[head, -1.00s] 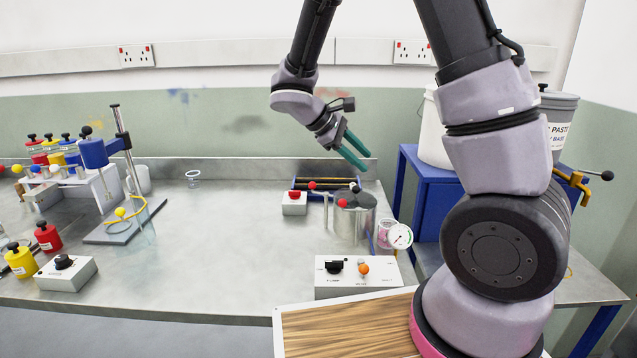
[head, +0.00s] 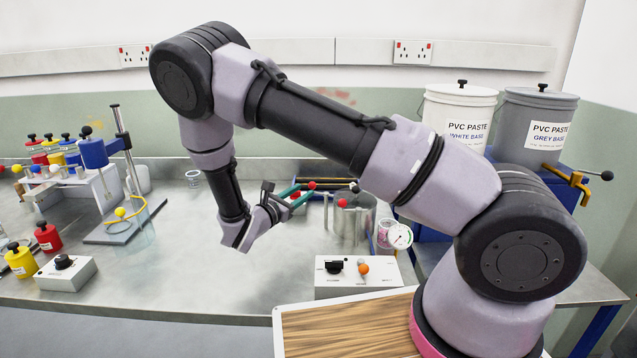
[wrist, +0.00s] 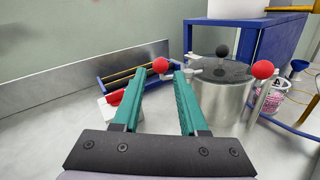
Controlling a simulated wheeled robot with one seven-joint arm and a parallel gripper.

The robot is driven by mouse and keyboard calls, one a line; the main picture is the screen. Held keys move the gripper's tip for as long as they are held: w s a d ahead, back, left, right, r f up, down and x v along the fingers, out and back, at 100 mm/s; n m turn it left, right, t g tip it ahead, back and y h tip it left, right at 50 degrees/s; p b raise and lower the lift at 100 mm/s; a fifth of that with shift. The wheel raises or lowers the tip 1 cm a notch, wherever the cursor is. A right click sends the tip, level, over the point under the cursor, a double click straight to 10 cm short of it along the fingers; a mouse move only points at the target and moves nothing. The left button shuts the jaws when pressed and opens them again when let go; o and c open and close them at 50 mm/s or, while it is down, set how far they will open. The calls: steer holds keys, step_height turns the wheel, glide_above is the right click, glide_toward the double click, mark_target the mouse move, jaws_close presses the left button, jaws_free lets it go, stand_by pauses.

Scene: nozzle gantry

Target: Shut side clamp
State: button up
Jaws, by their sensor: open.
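The metal pot (head: 362,222) stands on the bench with a lid and a black knob (wrist: 222,51). A side clamp lever with a red ball end (wrist: 160,65) sticks out to the left of the pot. A second red ball (wrist: 263,69) is on a lever at the pot's right side in the wrist view. My gripper (wrist: 159,72) is open, its green fingers pointing at the pot's left side. The left red ball appears between the fingertips; whether it touches them I cannot tell. In the head view my gripper (head: 311,190) is left of the pot.
A blue rack (wrist: 120,80) lies behind the left fingertip. A control box (head: 335,285) with a black knob and an orange ball stands in front of the pot. A gauge (head: 399,236) is at the pot's right.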

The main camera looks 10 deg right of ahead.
steer(key=x, duration=0.9)
steer(key=shift+d, duration=0.1)
jaws_close()
